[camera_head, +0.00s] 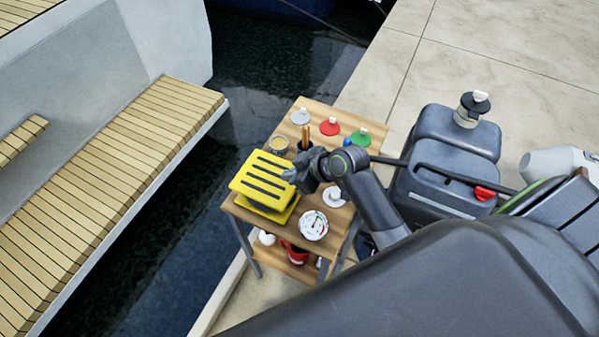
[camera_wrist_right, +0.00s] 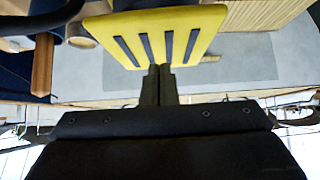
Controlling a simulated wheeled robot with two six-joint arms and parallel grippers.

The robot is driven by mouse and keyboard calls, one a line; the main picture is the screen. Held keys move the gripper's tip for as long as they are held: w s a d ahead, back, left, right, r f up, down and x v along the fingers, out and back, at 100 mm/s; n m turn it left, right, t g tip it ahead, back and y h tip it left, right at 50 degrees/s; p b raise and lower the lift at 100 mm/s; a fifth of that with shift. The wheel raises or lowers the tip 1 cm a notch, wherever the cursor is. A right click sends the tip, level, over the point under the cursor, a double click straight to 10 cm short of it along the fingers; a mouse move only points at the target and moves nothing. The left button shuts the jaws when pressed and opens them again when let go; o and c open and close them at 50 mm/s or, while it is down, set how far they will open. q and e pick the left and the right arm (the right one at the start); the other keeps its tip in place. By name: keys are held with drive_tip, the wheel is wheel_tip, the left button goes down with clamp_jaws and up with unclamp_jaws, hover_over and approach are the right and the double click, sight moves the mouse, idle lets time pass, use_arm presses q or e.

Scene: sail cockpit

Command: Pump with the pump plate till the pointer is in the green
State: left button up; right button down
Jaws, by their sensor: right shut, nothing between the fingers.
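The yellow pump plate (camera_head: 263,181) with dark grip strips sits on the left side of the small wooden table, above a yellow base (camera_head: 268,213). It also shows in the right wrist view (camera_wrist_right: 205,22), straight ahead of the fingers. My right gripper (camera_head: 290,174) is shut and empty at the plate's right edge; I cannot tell whether it touches. Its closed fingers show in the wrist view (camera_wrist_right: 159,72). The round white gauge (camera_head: 314,225) lies at the table's front right; its pointer and coloured zones are too small to read surely. My left gripper is not in view.
The table (camera_head: 318,109) also holds grey (camera_head: 300,117), red (camera_head: 330,127) and green (camera_head: 360,137) discs, a tin (camera_head: 278,145) and a white piece (camera_head: 335,197). Dark canisters (camera_head: 445,190) stand to the right. Water lies left, between quay and boat bench (camera_head: 120,170).

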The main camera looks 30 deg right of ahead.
drive_tip(key=shift+v, duration=1.85)
